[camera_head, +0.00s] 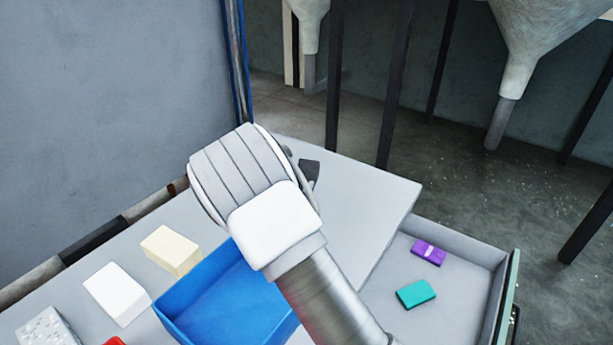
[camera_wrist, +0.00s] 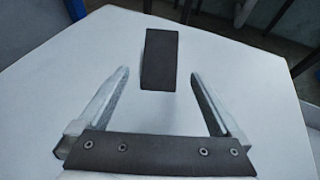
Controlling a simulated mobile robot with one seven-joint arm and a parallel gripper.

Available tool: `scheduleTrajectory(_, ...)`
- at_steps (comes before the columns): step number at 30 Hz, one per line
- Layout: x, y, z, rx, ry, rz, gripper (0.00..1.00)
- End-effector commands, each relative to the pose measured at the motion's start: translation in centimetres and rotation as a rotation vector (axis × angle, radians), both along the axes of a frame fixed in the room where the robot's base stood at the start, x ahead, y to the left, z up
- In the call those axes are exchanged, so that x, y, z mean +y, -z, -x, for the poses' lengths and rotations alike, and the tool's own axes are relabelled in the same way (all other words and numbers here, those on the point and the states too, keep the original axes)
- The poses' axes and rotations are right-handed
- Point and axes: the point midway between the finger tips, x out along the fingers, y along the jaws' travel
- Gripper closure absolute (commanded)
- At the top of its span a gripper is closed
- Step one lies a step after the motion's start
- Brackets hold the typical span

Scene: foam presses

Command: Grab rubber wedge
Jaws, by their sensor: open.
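The rubber wedge (camera_wrist: 159,60) is a dark, nearly black block on the pale tabletop in the wrist view. My gripper (camera_wrist: 159,75) is open, with one finger on each side of the lower end of the wedge in the picture. The fingers do not appear to touch it, and most of the wedge lies beyond the fingertips. In the head view, part of the dark wedge (camera_head: 309,172) shows just right of my wrist. My arm hides the fingers and the rest of the wedge there.
A blue tray (camera_head: 215,300) stands on the grey table (camera_head: 375,195), left of my arm. Cream (camera_head: 171,250), white (camera_head: 117,293) and speckled (camera_head: 47,329) blocks lie further left. An open drawer (camera_head: 465,245) at right holds purple (camera_head: 428,252) and teal (camera_head: 416,293) pieces. The table's far right corner is clear.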

Motion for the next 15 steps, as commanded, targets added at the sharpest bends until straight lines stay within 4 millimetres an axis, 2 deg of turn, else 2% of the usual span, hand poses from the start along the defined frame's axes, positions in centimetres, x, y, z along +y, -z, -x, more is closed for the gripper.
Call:
scheduleTrajectory(6, -1.0, 1.5, -3.7, -0.001, 0.001, 0.001, 0.0)
scheduleTrajectory(10, -1.3, 2.1, -5.1, 0.0, 0.001, -0.001, 0.0)
scheduleTrajectory(15, -1.4, 2.4, -5.8, 0.0, 0.0, -0.001, 0.0)
